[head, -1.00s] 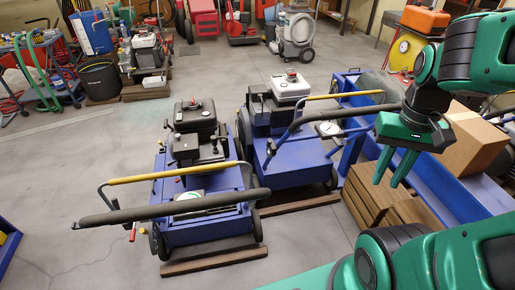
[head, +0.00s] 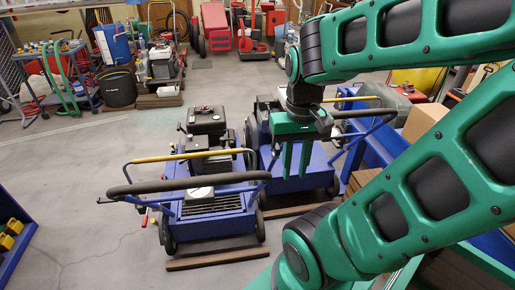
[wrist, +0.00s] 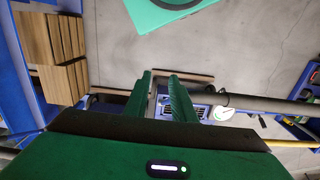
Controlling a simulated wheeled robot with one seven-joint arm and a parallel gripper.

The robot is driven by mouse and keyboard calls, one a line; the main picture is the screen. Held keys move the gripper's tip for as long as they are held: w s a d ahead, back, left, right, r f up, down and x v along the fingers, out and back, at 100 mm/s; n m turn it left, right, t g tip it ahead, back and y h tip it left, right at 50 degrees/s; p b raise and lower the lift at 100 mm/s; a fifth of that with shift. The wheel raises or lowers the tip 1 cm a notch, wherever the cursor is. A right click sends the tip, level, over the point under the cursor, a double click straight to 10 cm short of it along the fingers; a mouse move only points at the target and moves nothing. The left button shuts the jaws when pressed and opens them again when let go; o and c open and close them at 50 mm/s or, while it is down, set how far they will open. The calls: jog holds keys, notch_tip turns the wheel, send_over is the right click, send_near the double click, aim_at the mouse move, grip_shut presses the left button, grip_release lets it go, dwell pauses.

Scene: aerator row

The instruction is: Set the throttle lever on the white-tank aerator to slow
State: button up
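The white-tank aerator (head: 312,182) stands right of centre in the head view. My arm and gripper cover its tank and much of its upper part. Its black foam handlebar (head: 364,112) shows to the right of my gripper. My gripper (head: 295,172) points down in front of this machine, fingers apart and nothing between them. The wrist view shows the two fingers (wrist: 162,88) with a gap. There a white round plate (wrist: 223,113) lies right of the fingers, beside a dark foam bar; I cannot tell which machine it belongs to. I cannot make out the throttle lever.
A second aerator with a black tank (head: 206,120) stands to the left, its foam handlebar (head: 185,184) reaching close to my gripper. A cardboard box (head: 424,120) and a blue bench (head: 385,145) are at right.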

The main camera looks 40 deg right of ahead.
jog(key=shift+a, duration=0.2)
jog(key=m+t+h, duration=0.1)
jog(key=t+h, duration=0.5)
jog(key=t, duration=0.1)
send_over(274, 145)
jog(key=s+a, duration=0.7)
notch_tip(274, 145, down, 18)
jog(key=w+d+f+t+h, duration=0.1)
jog(key=f+t+h, duration=0.1)
jog(key=f, duration=0.1)
jog(key=w+d+f+m+t+h, duration=0.1)
jog(key=f+t+h, duration=0.1)
jog(key=f, duration=0.1)
jog(key=w+d+f+t+h, duration=0.1)
jog(key=f+t+h, duration=0.1)
jog(key=f, duration=0.1)
jog(key=shift+d+f+m+t, duration=0.1)
jog(key=shift+f+m+t, duration=0.1)
jog(key=shift+m+t, duration=0.2)
jog(key=shift+x, duration=3.35)
